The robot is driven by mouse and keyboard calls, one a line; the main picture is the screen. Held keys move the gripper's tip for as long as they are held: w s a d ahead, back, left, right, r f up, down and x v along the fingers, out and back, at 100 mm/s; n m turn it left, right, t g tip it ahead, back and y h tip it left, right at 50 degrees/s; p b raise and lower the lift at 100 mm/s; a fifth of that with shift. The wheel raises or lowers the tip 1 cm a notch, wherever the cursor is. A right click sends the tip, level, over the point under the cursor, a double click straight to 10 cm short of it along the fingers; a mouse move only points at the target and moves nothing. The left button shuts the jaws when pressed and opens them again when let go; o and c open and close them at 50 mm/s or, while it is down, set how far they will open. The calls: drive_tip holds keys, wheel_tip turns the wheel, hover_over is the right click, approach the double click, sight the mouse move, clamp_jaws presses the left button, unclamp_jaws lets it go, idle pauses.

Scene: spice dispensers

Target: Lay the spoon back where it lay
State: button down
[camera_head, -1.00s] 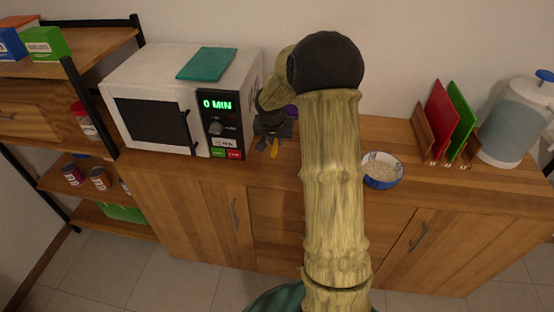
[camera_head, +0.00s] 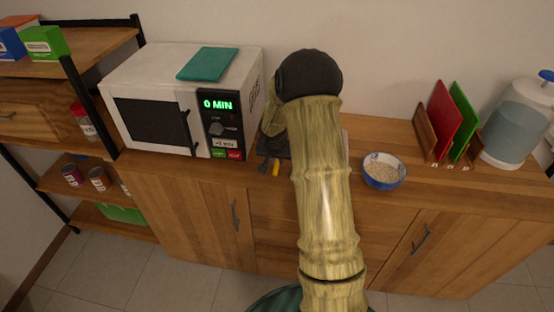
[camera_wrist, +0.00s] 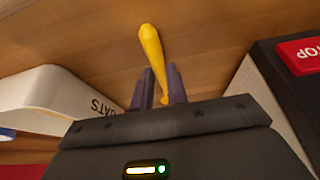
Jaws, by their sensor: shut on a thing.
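The yellow spoon (camera_wrist: 152,50) is between the two purple fingers of my gripper (camera_wrist: 162,88) in the wrist view, which are shut on it. Its rounded yellow end points away from the gripper over the wooden counter. In the head view my gripper (camera_head: 268,164) is low near the counter's front edge, just right of the microwave, with a bit of the spoon (camera_head: 276,170) showing beside a finger. My arm hides the counter behind it. I cannot tell whether the spoon touches the wood.
The microwave (camera_head: 155,112) stands close on the left; its panel (camera_wrist: 297,75) is at the right in the wrist view. A white container marked OATS (camera_wrist: 60,90) is at the wrist view's left. A bowl of oats (camera_head: 383,184) and boards (camera_head: 440,115) stand to the right on the counter (camera_head: 400,140).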

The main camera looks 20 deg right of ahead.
drive_tip(key=c, duration=1.4)
unclamp_jaws()
drive_tip(key=shift+a, duration=0.2)
drive_tip(key=shift+s+d, duration=0.1)
drive_tip(key=shift+d, duration=0.05)
drive_tip(key=shift+d, duration=0.1)
drive_tip(key=shift+s+r, duration=0.1)
drive_tip(key=v, duration=1.2)
drive_tip(key=shift+p, duration=0.4)
